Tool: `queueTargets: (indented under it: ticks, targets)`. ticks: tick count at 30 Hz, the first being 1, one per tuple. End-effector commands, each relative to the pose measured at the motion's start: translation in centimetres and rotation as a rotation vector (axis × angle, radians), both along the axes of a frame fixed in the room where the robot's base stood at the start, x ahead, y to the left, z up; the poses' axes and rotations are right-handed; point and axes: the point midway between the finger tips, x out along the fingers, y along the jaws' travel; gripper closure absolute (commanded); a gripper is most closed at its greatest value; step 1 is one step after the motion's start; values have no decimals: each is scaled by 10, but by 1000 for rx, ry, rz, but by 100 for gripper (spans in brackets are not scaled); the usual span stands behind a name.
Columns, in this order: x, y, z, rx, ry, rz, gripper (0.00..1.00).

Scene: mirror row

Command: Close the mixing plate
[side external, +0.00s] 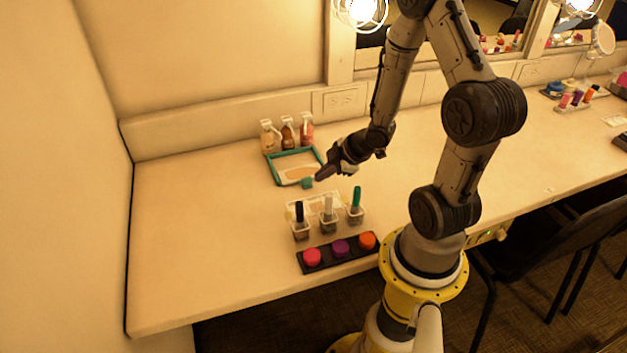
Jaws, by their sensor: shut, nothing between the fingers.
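A flat rectangular piece with a teal rim (272,168) and a pale middle, which looks like the mixing plate, lies near the back of the counter. A small teal block (307,183) shows at its front edge. I cannot tell clearly whether its lid is open or how it is hinged. My gripper (321,176) is shut and empty, pointing down and left just right of the teal block. Whether the fingertips touch it is too small to tell.
Several bottles (288,134) stand behind the plate by the wall. A dark strip (325,259) holds three coloured pots. The counter's left is clear.

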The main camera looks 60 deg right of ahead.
Motion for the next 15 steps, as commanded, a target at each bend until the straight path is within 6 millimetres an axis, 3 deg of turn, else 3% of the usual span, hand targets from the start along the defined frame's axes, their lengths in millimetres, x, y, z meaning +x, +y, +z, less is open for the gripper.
queueTargets:
  ticks: [6, 15]
  targets:
    - [20, -2, -26, 1, 1, 3, 100]
    - [27, -3, -35, -1, -2, 0, 100]
